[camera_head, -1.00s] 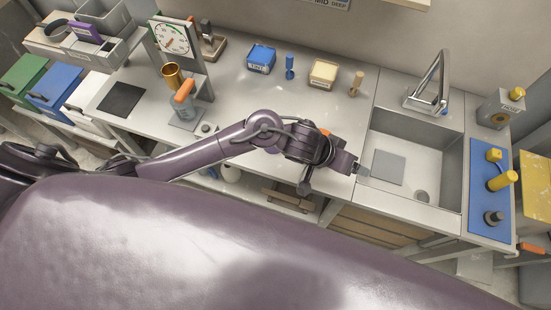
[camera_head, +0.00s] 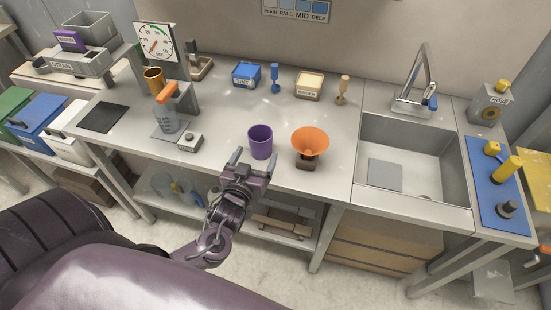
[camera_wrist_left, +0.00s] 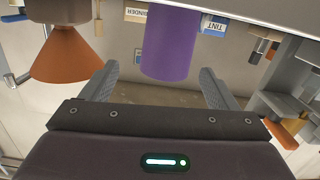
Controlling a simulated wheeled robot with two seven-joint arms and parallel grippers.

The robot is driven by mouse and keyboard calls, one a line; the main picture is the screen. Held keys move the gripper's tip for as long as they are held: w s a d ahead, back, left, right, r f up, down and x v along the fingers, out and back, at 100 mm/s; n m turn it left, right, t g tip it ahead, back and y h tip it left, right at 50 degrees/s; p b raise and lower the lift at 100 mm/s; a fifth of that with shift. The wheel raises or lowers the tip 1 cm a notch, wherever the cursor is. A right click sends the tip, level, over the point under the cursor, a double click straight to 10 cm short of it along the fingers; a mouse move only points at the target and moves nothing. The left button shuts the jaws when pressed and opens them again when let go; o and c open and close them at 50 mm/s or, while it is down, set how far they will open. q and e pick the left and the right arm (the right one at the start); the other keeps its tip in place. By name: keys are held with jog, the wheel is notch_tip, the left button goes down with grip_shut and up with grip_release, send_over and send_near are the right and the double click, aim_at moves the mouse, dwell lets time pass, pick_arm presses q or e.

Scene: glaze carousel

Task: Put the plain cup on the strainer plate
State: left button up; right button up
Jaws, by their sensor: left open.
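A purple cup (camera_head: 260,142) with no visible markings stands upright on the grey counter near its front edge. My left gripper (camera_head: 252,164) is open and empty just in front of it. In the left wrist view the purple cup (camera_wrist_left: 170,45) shows ahead, between the lines of the two fingers (camera_wrist_left: 157,87), apart from both. A copper-coloured cup (camera_head: 153,77) stands at the back left. A grey unit with a label that seems to read STRAIN (camera_head: 72,65) is at the far left; I cannot make out a strainer plate for certain. My right gripper is not in view.
An orange funnel (camera_head: 310,140) on a dark stand is close right of the purple cup. A jug with an orange handle (camera_head: 168,115) and a small grey box (camera_head: 190,142) stand left. The sink (camera_head: 412,165) lies right. A dark square (camera_head: 102,117) lies bare at left.

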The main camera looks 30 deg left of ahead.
aim_at(264, 129)
pick_arm(q)
jog(key=shift+s+a+f+t, duration=0.1)
jog(key=shift+s+a+t, duration=0.15)
jog(key=shift+t, duration=0.15)
jog(key=shift+w+r, duration=0.2)
jog(key=shift+w, duration=0.05)
jog(key=x, duration=0.3)
jog(key=p+x, duration=0.1)
jog(key=x, duration=0.3)
jog(key=shift+a+p, duration=0.25)
jog(key=shift+p, duration=0.05)
jog(key=shift+w, duration=0.3)
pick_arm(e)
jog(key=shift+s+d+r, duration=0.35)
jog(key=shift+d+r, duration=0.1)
pick_arm(q)
jog(key=shift+s, duration=0.1)
jog(key=shift+c, duration=0.4)
jog(key=c, duration=1.1)
jog(key=shift+o, duration=0.2)
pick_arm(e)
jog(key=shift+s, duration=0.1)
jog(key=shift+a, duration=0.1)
